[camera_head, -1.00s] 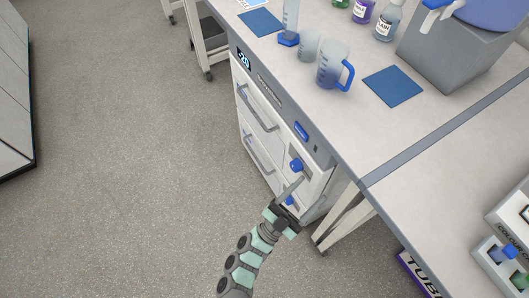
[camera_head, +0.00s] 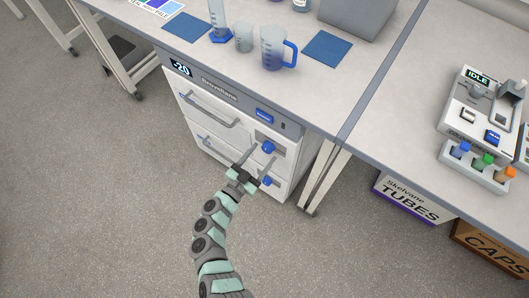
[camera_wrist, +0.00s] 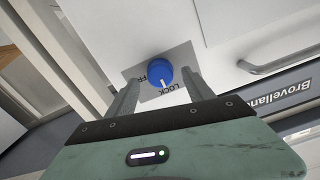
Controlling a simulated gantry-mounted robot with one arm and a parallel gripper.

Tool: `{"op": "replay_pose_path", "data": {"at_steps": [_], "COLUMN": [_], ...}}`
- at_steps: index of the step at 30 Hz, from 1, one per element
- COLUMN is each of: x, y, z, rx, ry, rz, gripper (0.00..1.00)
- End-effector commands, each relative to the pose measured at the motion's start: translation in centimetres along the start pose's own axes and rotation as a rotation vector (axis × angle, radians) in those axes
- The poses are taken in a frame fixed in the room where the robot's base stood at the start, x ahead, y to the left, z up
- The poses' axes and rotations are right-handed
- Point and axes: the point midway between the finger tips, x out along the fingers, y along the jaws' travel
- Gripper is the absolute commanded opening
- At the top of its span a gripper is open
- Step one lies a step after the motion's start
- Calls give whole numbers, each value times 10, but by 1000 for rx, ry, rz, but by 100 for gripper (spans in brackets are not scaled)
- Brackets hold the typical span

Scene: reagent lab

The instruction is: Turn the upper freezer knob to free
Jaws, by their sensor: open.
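The upper freezer knob (camera_head: 268,147) is a round blue knob on the white front of the freezer (camera_head: 222,92), near its right edge. In the wrist view the knob (camera_wrist: 160,73) sits on a plate marked LOCK and, partly covered, FR. The white line on the knob points to LOCK. My gripper (camera_head: 264,153) is open in front of the knob. In the wrist view its fingers (camera_wrist: 160,76) are spread on either side of the knob, with gaps between. Whether the tips reach past the knob's face I cannot tell. A lower blue knob (camera_head: 266,181) shows just below my gripper.
Drawer handles (camera_head: 208,112) stick out left of the knobs. The bench leg (camera_head: 321,178) stands right of the freezer. Above, the bench holds a blue-handled beaker (camera_head: 272,48) and a blue mat (camera_head: 327,48). A tubes box (camera_head: 410,198) is under the right bench. The floor at left is open.

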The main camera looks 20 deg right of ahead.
Motion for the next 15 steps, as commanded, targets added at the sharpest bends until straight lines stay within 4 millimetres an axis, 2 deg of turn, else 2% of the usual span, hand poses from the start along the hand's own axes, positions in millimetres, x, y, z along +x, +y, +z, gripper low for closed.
{"op": "replay_pose_path", "data": {"at_steps": [3,6,13,15], "x": [17,23,23,23], "y": [1,1,0,0], "z": [2,2,1,1], "rx": [1,0,-1,-1], "ry": [0,-2,-3,-2], "rz": [2,0,-1,-1], "gripper": [61,61,61,56]}}
